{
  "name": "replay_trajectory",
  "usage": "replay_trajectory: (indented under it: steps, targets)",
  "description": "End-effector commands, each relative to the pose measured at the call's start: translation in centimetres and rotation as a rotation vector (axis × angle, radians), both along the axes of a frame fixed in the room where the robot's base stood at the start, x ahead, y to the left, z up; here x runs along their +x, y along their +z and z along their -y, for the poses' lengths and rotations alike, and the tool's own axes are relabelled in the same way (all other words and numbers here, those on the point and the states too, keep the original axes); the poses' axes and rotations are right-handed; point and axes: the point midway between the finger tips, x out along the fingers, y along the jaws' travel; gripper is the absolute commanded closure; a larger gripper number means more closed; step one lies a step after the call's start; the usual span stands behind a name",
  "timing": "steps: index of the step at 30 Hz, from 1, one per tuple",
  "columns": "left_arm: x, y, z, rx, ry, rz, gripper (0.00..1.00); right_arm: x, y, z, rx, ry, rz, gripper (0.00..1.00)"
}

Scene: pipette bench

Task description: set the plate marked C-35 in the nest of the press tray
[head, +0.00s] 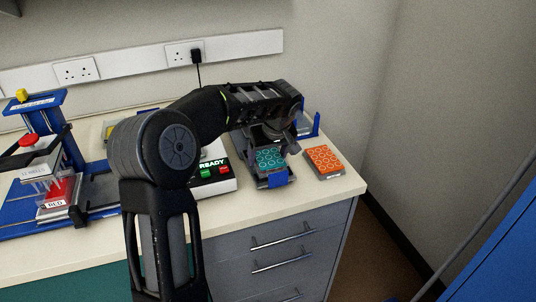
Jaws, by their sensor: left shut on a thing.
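My left arm comes up from the bottom and reaches right across the bench. Its gripper (272,137) points down at a teal plate with round wells (270,158) and is shut on it; the fingertips are partly hidden by the wrist. The teal plate is over or in a dark grey holder with a blue front tab (277,181); I cannot tell whether it rests there. An orange plate with round wells (324,160) lies on the bench to the right. No C-35 mark is legible on either plate. My right gripper is not in view.
A white box reading READY (212,175) is behind my arm. A blue bracket (312,124) stands behind the plates. The bench's right edge is close to the orange plate.

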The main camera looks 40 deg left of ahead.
Motion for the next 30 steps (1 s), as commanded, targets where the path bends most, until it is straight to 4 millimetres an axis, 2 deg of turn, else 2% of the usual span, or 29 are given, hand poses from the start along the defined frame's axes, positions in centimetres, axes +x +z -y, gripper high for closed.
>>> replay_trajectory:
  steps: [4,5,12,23,26,30]
  targets:
    - [0.0,-0.5,0.0,0.000,0.000,0.001,0.62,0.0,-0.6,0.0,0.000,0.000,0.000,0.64]
    - [0.0,-0.4,0.0,-0.001,0.000,0.001,0.21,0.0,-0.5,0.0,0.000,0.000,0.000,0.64]
    - [0.0,-0.4,0.0,0.000,0.000,0.000,0.01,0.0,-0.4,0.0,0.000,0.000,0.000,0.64]
    - [0.0,0.1,0.0,0.000,0.000,0.000,0.01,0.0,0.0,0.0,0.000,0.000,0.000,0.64]
    - [-0.1,0.6,0.2,0.001,0.000,0.002,0.01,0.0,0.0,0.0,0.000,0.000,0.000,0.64]
    - [-0.5,2.7,0.9,0.002,-0.001,0.005,0.01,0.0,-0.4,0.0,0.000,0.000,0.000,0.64]
